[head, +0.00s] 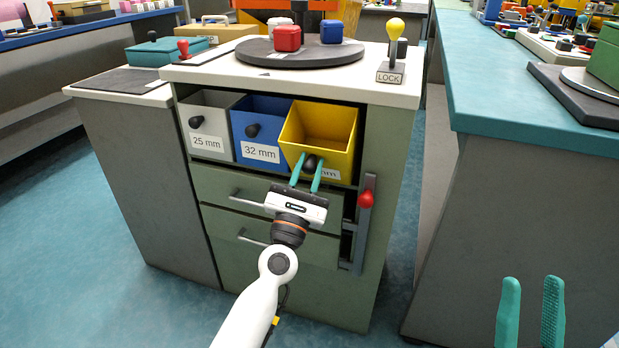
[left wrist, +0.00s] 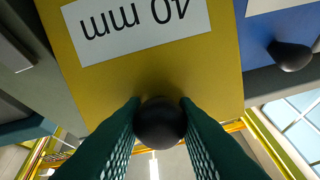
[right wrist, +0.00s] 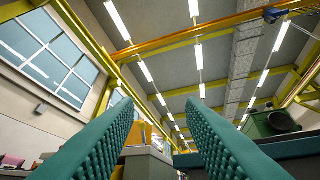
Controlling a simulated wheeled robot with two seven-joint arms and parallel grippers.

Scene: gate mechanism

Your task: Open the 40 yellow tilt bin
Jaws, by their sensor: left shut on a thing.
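The yellow 40 mm tilt bin (head: 325,128) is at the right of the row of bins in the green cabinet. Its front leans outward and its empty inside shows. In the left wrist view the yellow front (left wrist: 100,85) carries an upside-down "40 mm" label. My left gripper (head: 307,168) is shut on the bin's black knob (left wrist: 160,122), with a teal finger on each side. My right gripper (head: 529,300) is open and empty at the lower right, away from the cabinet; its fingers stand apart in the right wrist view (right wrist: 165,110).
A grey 25 mm bin (head: 208,125) and a blue 32 mm bin (head: 262,130) sit left of it, upright. A red-knobbed lever (head: 366,198) is at the cabinet's right. A LOCK block (head: 391,72) with a yellow-topped handle stands on top. A teal-topped bench (head: 520,95) is to the right.

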